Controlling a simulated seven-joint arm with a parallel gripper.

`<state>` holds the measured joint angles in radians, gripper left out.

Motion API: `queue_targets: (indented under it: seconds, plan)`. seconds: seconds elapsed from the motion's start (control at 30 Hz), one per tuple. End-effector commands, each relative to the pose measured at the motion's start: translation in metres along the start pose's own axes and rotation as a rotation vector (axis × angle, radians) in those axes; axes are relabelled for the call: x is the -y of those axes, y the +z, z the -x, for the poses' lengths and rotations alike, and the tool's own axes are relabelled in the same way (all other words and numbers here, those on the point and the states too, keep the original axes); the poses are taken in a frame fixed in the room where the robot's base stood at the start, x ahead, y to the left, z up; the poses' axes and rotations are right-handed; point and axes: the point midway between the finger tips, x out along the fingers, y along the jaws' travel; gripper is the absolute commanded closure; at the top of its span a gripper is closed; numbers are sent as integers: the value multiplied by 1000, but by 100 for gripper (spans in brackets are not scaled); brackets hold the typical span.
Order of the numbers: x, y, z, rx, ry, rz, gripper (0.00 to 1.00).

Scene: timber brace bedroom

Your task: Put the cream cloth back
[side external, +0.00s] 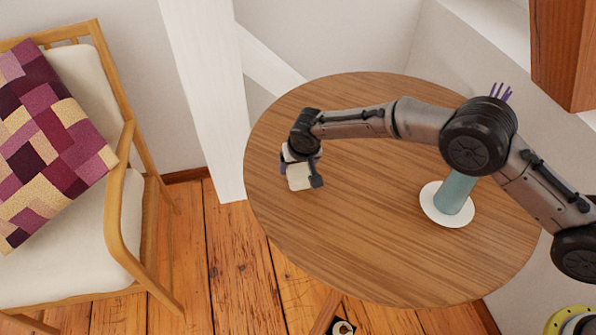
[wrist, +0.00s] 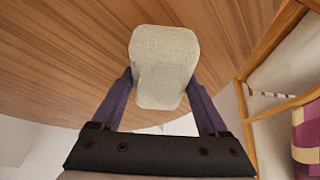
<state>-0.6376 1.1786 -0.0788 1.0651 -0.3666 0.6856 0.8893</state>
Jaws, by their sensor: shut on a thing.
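The cream cloth (side external: 299,178) is a small, pale, folded-looking bundle at the left part of the round wooden table (side external: 370,255). In the wrist view the cloth (wrist: 165,62) sits between the two purple-grey fingers, with wood grain behind it. My gripper (side external: 302,170) points down and is shut on the cloth; in the wrist view the gripper (wrist: 160,80) has a finger on each side of it. I cannot tell whether the cloth touches the tabletop. The fingers hide part of its sides.
A blue-green vase (side external: 456,192) with purple stems stands on a white round mat (side external: 433,213) at the right of the table, partly behind my arm. A wooden chair (side external: 115,215) with a patchwork cushion (side external: 48,140) is at the left. The table's front and middle are clear.

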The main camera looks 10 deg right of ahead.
Motion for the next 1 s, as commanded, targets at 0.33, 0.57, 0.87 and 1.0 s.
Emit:
queue_targets:
  seconds: [0.33, 0.57, 0.87, 1.0]
  plan:
    - [-1, 10, -22, 1, 1, 1, 67]
    - [-1, 11, -24, 2, 1, 1, 67]
    - [-1, 12, -25, 2, 2, 1, 0]
    - [-1, 11, -23, 2, 1, 1, 0]
